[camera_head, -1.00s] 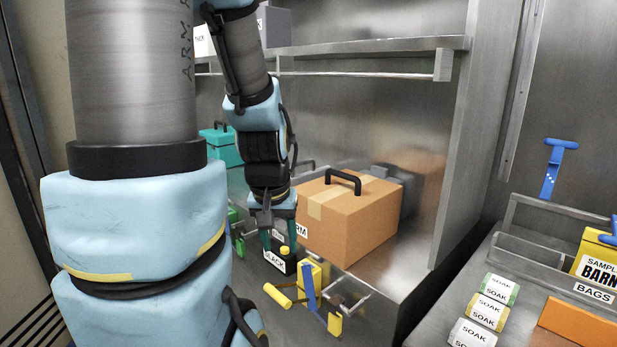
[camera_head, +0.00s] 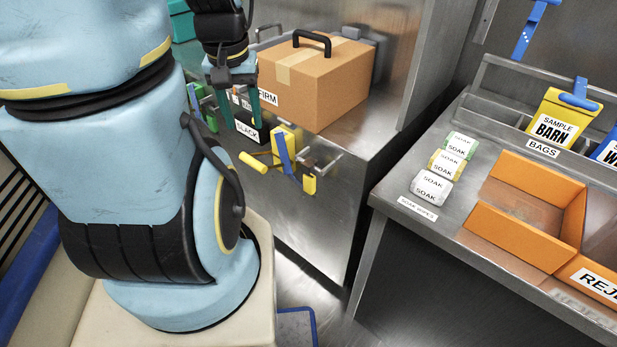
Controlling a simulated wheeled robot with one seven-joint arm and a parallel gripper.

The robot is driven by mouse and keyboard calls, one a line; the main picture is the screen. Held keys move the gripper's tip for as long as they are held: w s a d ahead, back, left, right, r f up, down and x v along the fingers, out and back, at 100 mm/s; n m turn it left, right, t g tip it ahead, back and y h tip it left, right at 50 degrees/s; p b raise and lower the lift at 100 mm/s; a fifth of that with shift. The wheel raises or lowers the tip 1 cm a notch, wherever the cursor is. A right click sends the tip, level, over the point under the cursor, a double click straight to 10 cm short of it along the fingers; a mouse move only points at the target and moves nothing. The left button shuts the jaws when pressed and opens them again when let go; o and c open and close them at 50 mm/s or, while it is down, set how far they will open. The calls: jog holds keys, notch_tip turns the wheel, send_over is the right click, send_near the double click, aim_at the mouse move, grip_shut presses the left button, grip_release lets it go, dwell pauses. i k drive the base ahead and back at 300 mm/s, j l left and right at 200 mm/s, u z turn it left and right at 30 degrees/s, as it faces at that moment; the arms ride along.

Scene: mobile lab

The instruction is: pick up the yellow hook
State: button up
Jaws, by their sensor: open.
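Several yellow parts sit together at the front edge of the steel counter. A yellow rod-like piece (camera_head: 253,163) sticks out to the left, a yellow block (camera_head: 290,137) stands behind, and a small yellow tab (camera_head: 309,184) hangs at the right. A blue strip (camera_head: 285,158) crosses in front of the block. I cannot tell which of these is the yellow hook. My gripper (camera_head: 241,122) is open, its teal fingers pointing down, above and left of the yellow parts and apart from them. A black item labelled SLACK shows partly behind the fingers.
A cardboard box (camera_head: 318,85) with a black handle stands on the counter right behind the yellow parts. Green parts (camera_head: 205,110) are left of my gripper. A bench at right holds soak wipes (camera_head: 446,165), an orange tray (camera_head: 482,222) and sample bags (camera_head: 553,119). A floor gap separates counter and bench.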

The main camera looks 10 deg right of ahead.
aim_at(310, 179)
jog(key=i+j+z, duration=0.1)
jog(key=j+z, duration=0.2)
jog(key=j, duration=0.4)
jog(key=j+z, duration=0.25)
jog(key=j, duration=0.45)
jog(key=l+u, duration=0.15)
jog(key=u, duration=0.75)
jog(key=k+l+u, duration=0.5)
jog(key=u, duration=0.25)
jog(key=k+l+u, duration=0.1)
jog(key=k+u, duration=0.25)
jog(key=k+l, duration=0.1)
jog(key=k, duration=0.25)
jog(key=k+l+u, duration=0.1)
jog(key=k, duration=0.25)
